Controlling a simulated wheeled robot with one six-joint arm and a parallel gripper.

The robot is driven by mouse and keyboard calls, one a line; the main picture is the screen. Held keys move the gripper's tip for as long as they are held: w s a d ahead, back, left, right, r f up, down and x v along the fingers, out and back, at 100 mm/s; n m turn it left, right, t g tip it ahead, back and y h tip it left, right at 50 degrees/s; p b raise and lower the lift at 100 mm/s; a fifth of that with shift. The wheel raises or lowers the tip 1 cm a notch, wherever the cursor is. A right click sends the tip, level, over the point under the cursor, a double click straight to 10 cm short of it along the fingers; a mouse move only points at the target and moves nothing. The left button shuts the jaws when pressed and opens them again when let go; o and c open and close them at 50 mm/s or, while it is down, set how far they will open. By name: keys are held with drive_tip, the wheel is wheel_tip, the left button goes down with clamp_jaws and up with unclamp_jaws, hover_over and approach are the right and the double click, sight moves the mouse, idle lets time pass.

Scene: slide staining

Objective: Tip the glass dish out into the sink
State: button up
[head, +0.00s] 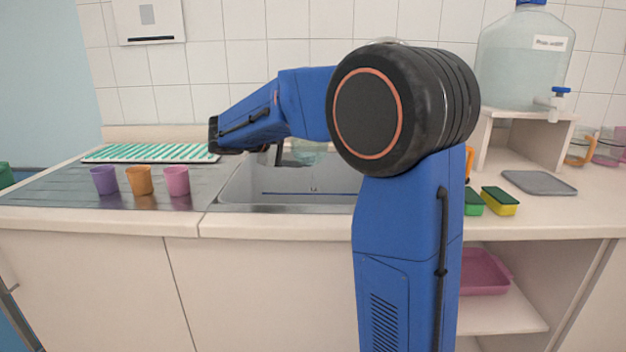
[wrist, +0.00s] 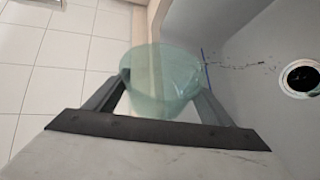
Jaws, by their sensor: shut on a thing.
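The glass dish (wrist: 160,82) is pale green and see-through. In the wrist view it sits between the two fingers of my gripper (wrist: 163,95), which is shut on it. In the head view the dish (head: 308,152) shows faintly over the sink, partly behind my arm. The sink (head: 275,188) is a grey basin with a blue line on its wall; in the wrist view its drain (wrist: 299,78) lies at the right. My gripper (head: 278,155) is mostly hidden by my arm in the head view. I cannot tell whether the dish holds anything.
Purple (head: 104,181), orange (head: 139,181) and pink (head: 176,181) cups stand left of the sink, before a striped green rack (head: 150,153). Right of it lie sponges (head: 499,201) and a grey tray (head: 538,182). A large water bottle (head: 522,60) stands on a raised shelf.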

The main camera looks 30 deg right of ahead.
drive_tip(key=shift+s+r+m, duration=0.2)
drive_tip(key=shift+s+m, duration=0.1)
drive_tip(key=shift+m, duration=0.1)
drive_tip(key=shift+s+a+r+m+t+h, duration=0.2)
drive_tip(key=shift+m+t+h, duration=0.1)
drive_tip(key=shift+h, duration=0.1)
